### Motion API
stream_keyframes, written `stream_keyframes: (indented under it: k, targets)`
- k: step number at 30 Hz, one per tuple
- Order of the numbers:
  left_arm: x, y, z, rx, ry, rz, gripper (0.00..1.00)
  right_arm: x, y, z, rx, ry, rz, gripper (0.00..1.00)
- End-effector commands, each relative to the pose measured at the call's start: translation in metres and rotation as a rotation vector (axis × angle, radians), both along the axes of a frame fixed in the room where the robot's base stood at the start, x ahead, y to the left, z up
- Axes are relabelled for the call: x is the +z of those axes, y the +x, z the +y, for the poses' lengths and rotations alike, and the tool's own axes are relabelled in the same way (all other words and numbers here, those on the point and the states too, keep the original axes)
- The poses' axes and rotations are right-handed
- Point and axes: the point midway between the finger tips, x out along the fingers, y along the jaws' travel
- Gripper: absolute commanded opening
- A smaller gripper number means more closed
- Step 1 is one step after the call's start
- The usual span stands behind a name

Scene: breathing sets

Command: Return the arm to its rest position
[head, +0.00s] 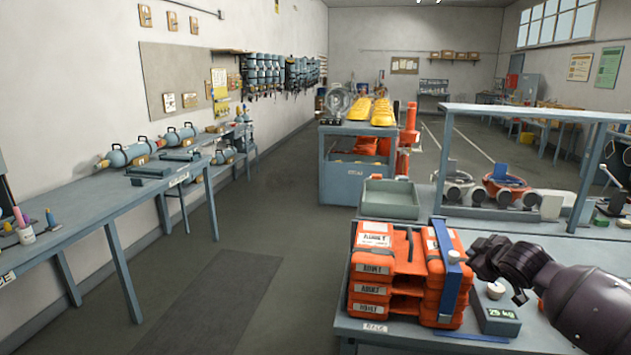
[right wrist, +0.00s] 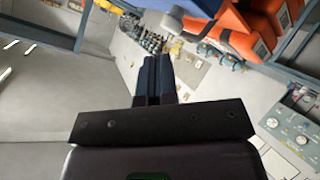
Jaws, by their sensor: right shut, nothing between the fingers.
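My right gripper (head: 519,297) is at the right of the head view, with its dark arm coming in from the right edge. It is just right of the stacked orange cases (head: 400,262) and above the grey table (head: 395,325). In the right wrist view its two dark fingers (right wrist: 153,75) are together with nothing between them. The orange cases also show at the upper right of the right wrist view (right wrist: 262,38). My left gripper is not in the head view.
A green-grey tray (head: 390,198) sits behind the cases. A shelf frame (head: 540,113) rises at the right. The floor (head: 270,235) to the left is clear.

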Motion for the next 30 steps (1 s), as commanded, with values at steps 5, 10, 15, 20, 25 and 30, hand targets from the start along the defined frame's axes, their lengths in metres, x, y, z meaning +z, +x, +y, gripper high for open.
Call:
stream_keyframes:
  k: [5,10,15,20,25,30]
  targets:
    - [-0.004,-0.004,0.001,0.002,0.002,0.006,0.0,-0.04,-0.031,0.055,0.093,0.078,-0.075,0.0]
    - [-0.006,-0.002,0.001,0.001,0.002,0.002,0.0,-0.081,-0.076,0.096,0.135,0.178,-0.136,0.0]
    - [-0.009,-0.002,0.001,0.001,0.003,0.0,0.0,-0.119,-0.128,0.118,0.118,0.274,-0.173,0.0]
    - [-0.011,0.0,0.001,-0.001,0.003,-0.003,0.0,-0.152,-0.178,0.124,0.058,0.352,-0.184,0.0]
    - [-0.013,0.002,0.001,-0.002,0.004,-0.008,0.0,-0.188,-0.234,0.121,-0.044,0.418,-0.162,0.0]
    - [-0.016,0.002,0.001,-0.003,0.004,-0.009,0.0,-0.23,-0.297,0.113,-0.176,0.473,-0.092,0.0]
